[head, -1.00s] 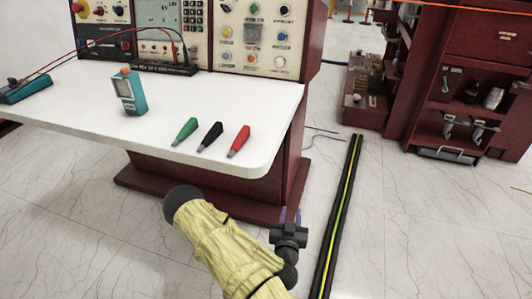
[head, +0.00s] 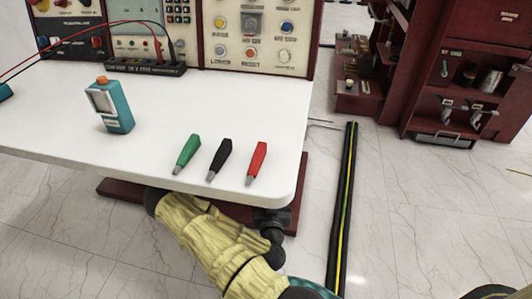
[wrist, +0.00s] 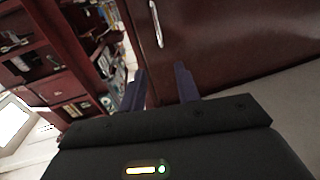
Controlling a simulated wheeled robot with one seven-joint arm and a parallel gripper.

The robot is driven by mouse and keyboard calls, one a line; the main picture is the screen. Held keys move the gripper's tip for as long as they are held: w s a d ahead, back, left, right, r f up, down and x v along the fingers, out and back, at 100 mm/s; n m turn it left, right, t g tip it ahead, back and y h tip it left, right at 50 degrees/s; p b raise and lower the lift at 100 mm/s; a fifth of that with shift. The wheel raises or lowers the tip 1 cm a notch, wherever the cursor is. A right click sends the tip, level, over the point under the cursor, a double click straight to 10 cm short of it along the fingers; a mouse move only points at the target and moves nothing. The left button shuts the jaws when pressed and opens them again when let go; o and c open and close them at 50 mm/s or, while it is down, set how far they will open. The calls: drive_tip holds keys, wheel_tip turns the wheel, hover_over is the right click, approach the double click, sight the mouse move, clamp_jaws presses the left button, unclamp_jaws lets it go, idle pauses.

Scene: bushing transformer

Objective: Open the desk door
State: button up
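The desk has a white top (head: 60,140) and a dark red base (head: 125,188). In the wrist view a glossy dark red panel (wrist: 225,35), which looks like the desk door, carries a slim silver handle (wrist: 156,24) near its left edge. My gripper (wrist: 160,78) is open, its two dark fingers apart with nothing between them. The fingers point toward the panel, below the handle in the picture and apart from it. In the head view my gripper is mostly hidden under the desk's front right edge. I cannot tell whether the door is ajar.
A green, a black and a red probe (head: 257,163) and a teal meter (head: 112,108) lie or stand on the desk. A black floor strip with a yellow line (head: 346,190) runs right of the desk. A dark red shelf unit (head: 480,60) stands at the back right.

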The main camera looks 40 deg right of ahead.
idle(0.3)
drive_tip(key=b+x, duration=0.6)
drive_tip(key=x, duration=1.1)
drive_tip(key=shift+d, duration=0.2)
drive_tip(key=shift+w, duration=0.15)
drive_tip(key=shift+c, duration=0.2)
clamp_jaws()
